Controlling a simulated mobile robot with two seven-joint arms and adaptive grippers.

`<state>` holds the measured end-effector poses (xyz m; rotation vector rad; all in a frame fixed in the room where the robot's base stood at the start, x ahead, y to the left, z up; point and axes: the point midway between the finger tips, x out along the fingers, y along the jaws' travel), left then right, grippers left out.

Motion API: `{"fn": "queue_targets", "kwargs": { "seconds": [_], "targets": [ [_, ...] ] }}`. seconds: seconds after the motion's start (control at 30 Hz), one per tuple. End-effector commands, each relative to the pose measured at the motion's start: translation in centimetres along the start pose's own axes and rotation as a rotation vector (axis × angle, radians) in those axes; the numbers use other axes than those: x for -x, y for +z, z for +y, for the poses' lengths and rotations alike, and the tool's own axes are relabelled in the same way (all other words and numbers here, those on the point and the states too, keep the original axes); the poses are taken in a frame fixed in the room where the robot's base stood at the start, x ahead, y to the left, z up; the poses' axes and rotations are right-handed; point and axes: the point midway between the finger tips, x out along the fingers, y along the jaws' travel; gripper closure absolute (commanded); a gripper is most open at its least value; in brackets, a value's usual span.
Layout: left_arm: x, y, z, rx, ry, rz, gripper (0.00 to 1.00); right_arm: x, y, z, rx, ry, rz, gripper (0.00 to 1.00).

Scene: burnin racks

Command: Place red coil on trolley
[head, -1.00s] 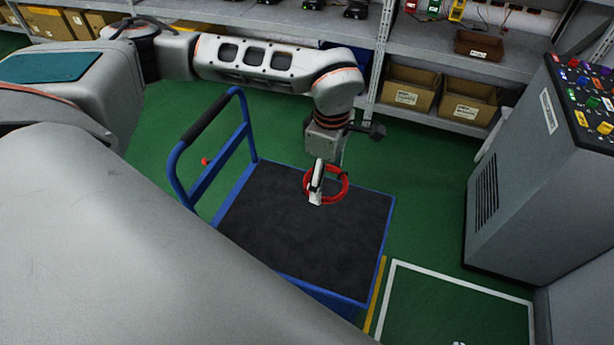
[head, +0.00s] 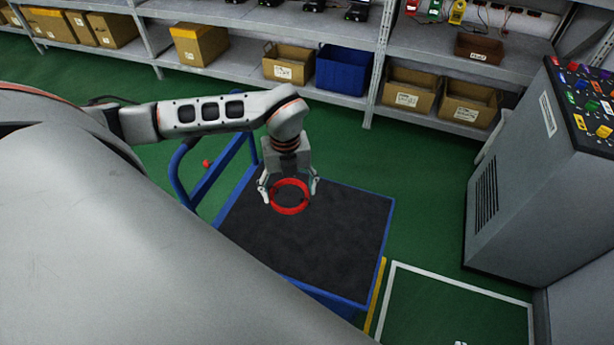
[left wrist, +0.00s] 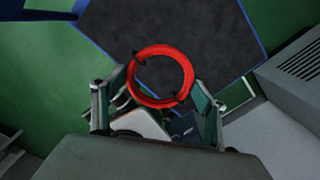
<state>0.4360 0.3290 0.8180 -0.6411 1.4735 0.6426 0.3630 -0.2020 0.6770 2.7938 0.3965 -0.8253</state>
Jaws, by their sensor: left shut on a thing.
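The red coil (head: 290,210) is a ring with dark ties, held between the two fingers of my left gripper (head: 288,192). The coil also shows in the left wrist view (left wrist: 137,85), with the fingers (left wrist: 158,108) on either side of its near part. The trolley (head: 335,245) has a dark deck, a blue frame and a blue push handle at the left. The gripper and coil are over the deck's far left part. I cannot tell how large the gap between coil and deck is. My right gripper is not in view.
Shelving with cardboard boxes (head: 290,62) and a blue bin (head: 342,70) stands behind the trolley. A grey cabinet (head: 515,180) with coloured controls is at the right. The green floor shows a white-marked square (head: 455,305). The deck looks otherwise empty.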

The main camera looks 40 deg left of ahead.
Motion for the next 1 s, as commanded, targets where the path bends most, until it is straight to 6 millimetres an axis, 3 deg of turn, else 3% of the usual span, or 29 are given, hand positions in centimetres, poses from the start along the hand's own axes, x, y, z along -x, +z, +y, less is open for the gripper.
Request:
{"fn": "queue_targets", "kwargs": {
  "seconds": [0.17, 0.7, 1.0],
  "targets": [
    [-1.9, 0.0, 0.3, 0.048, 0.002, 0.004, 0.51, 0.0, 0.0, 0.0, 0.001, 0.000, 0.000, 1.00],
    [-14.3, 0.0, 0.3, 0.045, 0.002, 0.003, 0.51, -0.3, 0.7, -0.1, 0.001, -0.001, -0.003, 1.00],
    [-17.0, 0.0, 0.2, 0.044, 0.001, 0.002, 0.51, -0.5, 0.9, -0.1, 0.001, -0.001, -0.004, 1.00]
  ]
}}
